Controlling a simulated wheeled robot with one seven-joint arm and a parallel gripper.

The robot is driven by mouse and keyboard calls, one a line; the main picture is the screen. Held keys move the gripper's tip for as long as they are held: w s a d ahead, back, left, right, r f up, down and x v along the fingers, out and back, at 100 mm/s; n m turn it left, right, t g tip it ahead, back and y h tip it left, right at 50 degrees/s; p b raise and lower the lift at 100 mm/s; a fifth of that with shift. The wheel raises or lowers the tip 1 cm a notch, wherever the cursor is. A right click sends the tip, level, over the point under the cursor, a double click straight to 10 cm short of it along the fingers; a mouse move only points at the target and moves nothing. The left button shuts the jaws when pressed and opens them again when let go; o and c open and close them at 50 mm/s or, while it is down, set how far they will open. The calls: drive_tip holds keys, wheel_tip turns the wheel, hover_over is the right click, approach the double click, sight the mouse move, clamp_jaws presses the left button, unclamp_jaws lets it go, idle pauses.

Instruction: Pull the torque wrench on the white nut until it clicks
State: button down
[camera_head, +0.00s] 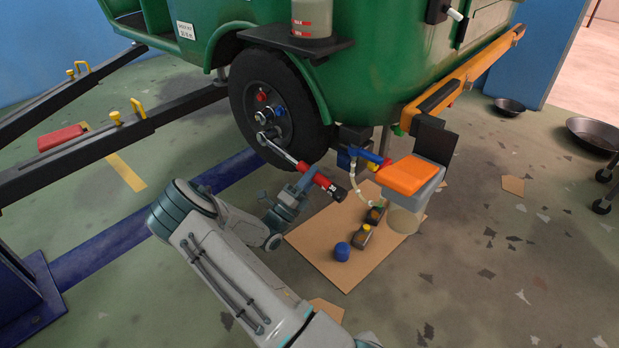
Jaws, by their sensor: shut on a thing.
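The torque wrench (283,153) has a chrome shaft and a red handle with a dark end. Its head sits at the lower left nut of the wheel (237,97), and its handle slopes down to the right. The head hides the nut under it, so I cannot tell that nut's colour. A pale nut (260,117) shows just above the head. Blue and red nuts show higher on the hub. My gripper (306,176) is shut on the wrench at the upper part of the red handle, coming from below.
A cardboard sheet (330,243) with small bottles (363,237) and a blue cap (342,251) lies below the wrench. An orange-topped container (407,176) stands right of the handle. Pans (595,133) lie far right.

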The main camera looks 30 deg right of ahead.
drive_tip(key=shift+w+d+r+p, duration=0.1)
drive_tip(key=shift+d+p, duration=0.3)
idle(0.6)
idle(0.4)
drive_tip(key=w+a+f+m+g+y+b, duration=0.1)
drive_tip(key=w+f+m+g+b, duration=0.2)
drive_tip(key=f+m+b, duration=0.3)
drive_tip(key=w+a+f+m+g+y+b, duration=0.1)
drive_tip(key=w+f+m+g+b, duration=0.3)
drive_tip(key=f+m+g+b, duration=0.2)
drive_tip(key=shift+w+a+f+m, duration=0.15)
drive_tip(key=shift+a+f+m, duration=0.25)
drive_tip(key=shift+m, duration=0.7)
idle(1.1)
drive_tip(key=shift+n+p, duration=0.3)
drive_tip(key=shift+n, duration=0.1)
